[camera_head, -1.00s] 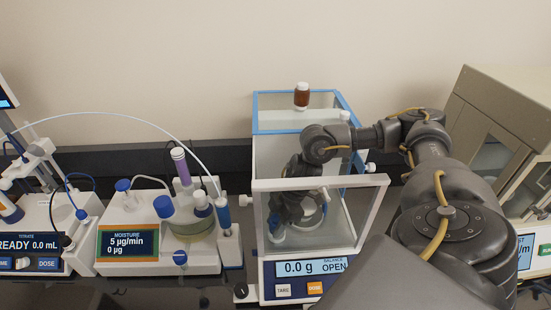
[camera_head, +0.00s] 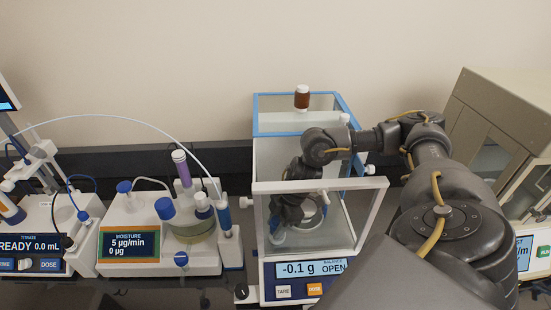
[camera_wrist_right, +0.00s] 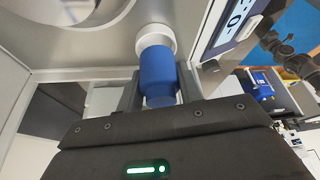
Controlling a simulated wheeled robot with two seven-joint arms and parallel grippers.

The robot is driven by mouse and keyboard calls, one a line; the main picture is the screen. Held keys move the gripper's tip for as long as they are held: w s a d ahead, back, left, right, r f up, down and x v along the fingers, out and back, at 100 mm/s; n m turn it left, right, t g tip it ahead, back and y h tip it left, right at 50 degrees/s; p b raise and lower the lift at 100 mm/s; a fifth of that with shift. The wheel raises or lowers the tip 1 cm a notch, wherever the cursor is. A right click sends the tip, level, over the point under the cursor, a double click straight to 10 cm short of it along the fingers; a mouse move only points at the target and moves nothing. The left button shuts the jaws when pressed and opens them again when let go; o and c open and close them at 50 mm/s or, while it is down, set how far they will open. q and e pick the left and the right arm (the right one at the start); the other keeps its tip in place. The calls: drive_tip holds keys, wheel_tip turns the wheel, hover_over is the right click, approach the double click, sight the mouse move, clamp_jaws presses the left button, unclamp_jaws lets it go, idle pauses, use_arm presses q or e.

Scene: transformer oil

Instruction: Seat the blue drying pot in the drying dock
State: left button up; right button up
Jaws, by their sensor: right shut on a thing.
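My right gripper (camera_head: 279,226) is inside the glass balance case (camera_head: 358,225), reaching in from the right and above. In the right wrist view its two fingers (camera_wrist_right: 163,92) are shut on a blue cylindrical piece (camera_wrist_right: 158,72) with a white collar (camera_wrist_right: 156,38) at its far end. This piece may be the blue drying pot; I cannot tell for sure. In the head view the gripper and the front glass mostly hide it. The balance display (camera_head: 311,268) reads -0.1 g and OPEN. I cannot pick out the drying dock. My left gripper is out of view.
The moisture meter (camera_head: 128,243), with its glass vessel (camera_head: 193,232), stands left of the balance. The titrator (camera_head: 40,243) is further left. An amber bottle (camera_head: 302,97) stands on the balance's blue-edged top. A beige cabinet (camera_head: 500,125) is at the right, behind my arm.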

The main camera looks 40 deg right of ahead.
drive_tip(key=shift+f+b, duration=0.5)
drive_tip(key=shift+f, duration=0.35)
drive_tip(key=o, duration=1.1)
drive_tip(key=shift+r, duration=0.1)
drive_tip(key=b+v, duration=0.2)
drive_tip(key=v, duration=0.8)
drive_tip(key=shift+d+r, duration=0.2)
drive_tip(key=shift+r, duration=0.05)
